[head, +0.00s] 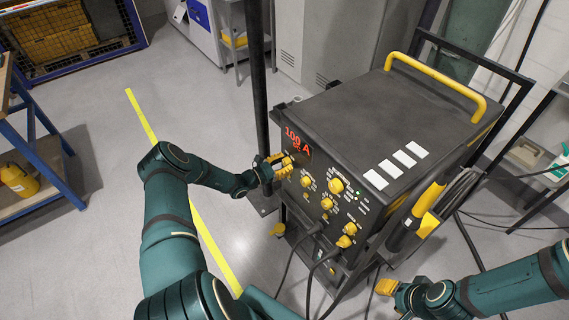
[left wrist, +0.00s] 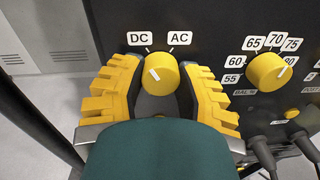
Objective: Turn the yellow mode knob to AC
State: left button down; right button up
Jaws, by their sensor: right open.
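The yellow mode knob (left wrist: 161,73) shows in the left wrist view, below the white DC label (left wrist: 139,38) and AC label (left wrist: 179,38). Its white pointer line tilts up and left, toward DC. My left gripper (left wrist: 160,85) has its yellow fingers spread on both sides of the knob, with narrow gaps that look clear of it. In the head view, my left gripper (head: 278,165) is at the upper left of the machine's front panel and hides much of this knob. My right gripper (head: 387,287) is open and apart from the machine, at the lower right.
The black machine (head: 370,110) has several other yellow knobs, including a numbered one (left wrist: 267,71) right of the mode knob. A red display (head: 297,140) sits above my left gripper. Cables (head: 286,262) hang from the panel's lower part.

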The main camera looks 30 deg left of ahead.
pick_arm(q)
jog(key=shift+m, duration=0.4)
jog(key=m+p, duration=0.1)
jog(key=m, duration=0.3)
jog(key=shift+r+m, duration=0.1)
jog(key=shift+m, duration=0.2)
jog(key=m+p, duration=0.2)
jog(key=m, duration=0.4)
jog(key=shift+a+y, duration=0.1)
jog(key=shift+y, duration=0.3)
jog(key=shift+r, duration=0.1)
jog(key=c, duration=0.6)
grip_release()
jog(key=shift+w, duration=0.1)
jog(key=v, duration=1.2)
